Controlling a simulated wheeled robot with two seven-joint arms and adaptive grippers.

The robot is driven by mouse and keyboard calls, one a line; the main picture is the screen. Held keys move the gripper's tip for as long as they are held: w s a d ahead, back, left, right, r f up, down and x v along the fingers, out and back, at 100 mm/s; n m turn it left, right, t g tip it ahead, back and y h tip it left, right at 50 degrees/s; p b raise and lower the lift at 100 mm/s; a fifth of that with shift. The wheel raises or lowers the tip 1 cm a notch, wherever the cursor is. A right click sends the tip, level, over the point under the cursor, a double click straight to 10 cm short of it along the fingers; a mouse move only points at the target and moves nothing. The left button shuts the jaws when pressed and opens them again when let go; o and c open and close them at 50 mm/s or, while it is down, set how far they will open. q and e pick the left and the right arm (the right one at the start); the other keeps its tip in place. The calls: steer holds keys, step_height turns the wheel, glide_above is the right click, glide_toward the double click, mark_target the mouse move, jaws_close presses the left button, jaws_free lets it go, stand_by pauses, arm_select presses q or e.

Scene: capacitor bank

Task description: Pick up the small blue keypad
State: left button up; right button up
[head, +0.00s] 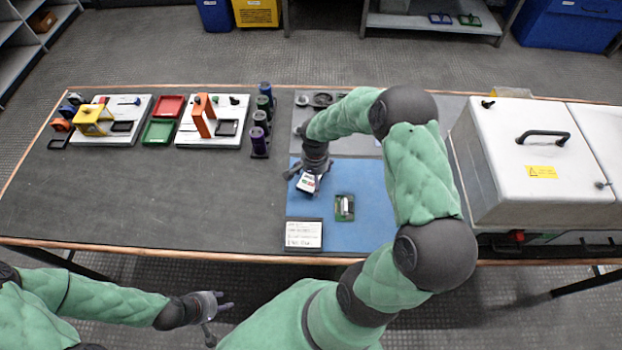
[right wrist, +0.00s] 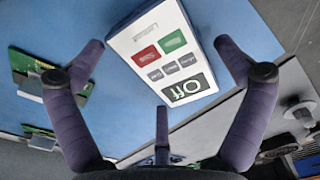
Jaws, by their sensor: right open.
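The small blue keypad (head: 309,183) is on the blue mat in the head view, partly covered by my right gripper (head: 308,176). In the right wrist view the keypad (right wrist: 165,55) shows a white face with a red button, a green button, small grey buttons and a dark "Off" panel; its sides are blue. My right gripper (right wrist: 160,50) is open, with fingers on both sides of the keypad and one below it. Whether any finger touches it, I cannot tell. My left gripper (head: 222,310) is open and empty in front of the table's near edge.
On the blue mat (head: 375,225), a small green board (head: 344,207) lies right of the keypad and a white label card (head: 304,233) nearer me. A white lidded case (head: 510,190) stands at right. Coloured trays and fixtures stand at back left; the left table middle is clear.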

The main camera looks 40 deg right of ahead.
steer(key=shift+f+b, duration=0.25)
steer(key=shift+b, duration=0.05)
stand_by(0.5)
steer(key=c, duration=1)
